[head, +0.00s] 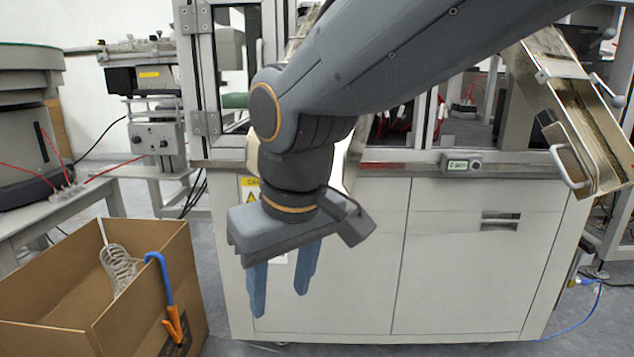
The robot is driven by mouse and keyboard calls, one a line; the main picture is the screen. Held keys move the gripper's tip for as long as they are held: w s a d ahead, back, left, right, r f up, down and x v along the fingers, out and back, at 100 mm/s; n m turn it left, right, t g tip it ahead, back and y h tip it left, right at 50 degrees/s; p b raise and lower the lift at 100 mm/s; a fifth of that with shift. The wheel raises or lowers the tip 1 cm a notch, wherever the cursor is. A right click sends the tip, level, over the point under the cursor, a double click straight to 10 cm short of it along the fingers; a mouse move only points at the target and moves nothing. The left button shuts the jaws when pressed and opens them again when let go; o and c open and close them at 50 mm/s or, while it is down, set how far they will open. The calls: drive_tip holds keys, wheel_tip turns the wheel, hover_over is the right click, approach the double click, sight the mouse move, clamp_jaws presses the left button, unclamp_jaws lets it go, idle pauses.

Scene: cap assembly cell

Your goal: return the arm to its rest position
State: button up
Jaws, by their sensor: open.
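My arm reaches in from the top right of the head view and bends down at its wrist. My gripper (281,287) hangs below it, pointing down. Its two blue fingers are apart, and nothing shows between them. It is in front of the white cabinet of the assembly cell (470,270), up and to the right of the cardboard box. I cannot tell the exact gap between the fingers and the cabinet.
An open cardboard box (60,327) stands at the lower left, with a clear coiled item (120,265) inside and a blue-and-orange hooked tool (165,285) over its edge. A metal chute with a handle (575,120) juts out at the right. Machines on a table (40,215) stand left.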

drive_tip(key=s+d+f+g+b, duration=0.1)
drive_tip(key=s+d+f+g, duration=0.25)
drive_tip(key=s+f, duration=0.6)
drive_tip(key=d+r+m+p, duration=0.2)
drive_tip(key=d+r+p, duration=0.5)
drive_tip(key=r+p, duration=0.3)
drive_tip(key=d+r+m+h+p, duration=0.1)
drive_tip(key=d+r+m+p, duration=0.2)
drive_tip(key=d+r+p, duration=0.3)
drive_tip(key=d+r+m+t+p, duration=0.1)
drive_tip(key=d+r+p, duration=0.6)
drive_tip(key=r+p, duration=0.7)
drive_tip(key=m+p, duration=0.1)
drive_tip(key=p, duration=0.7)
drive_tip(key=shift+w+d+m+h, duration=0.15)
drive_tip(key=shift+d+m+h, duration=0.15)
drive_tip(key=shift+d+h, duration=0.1)
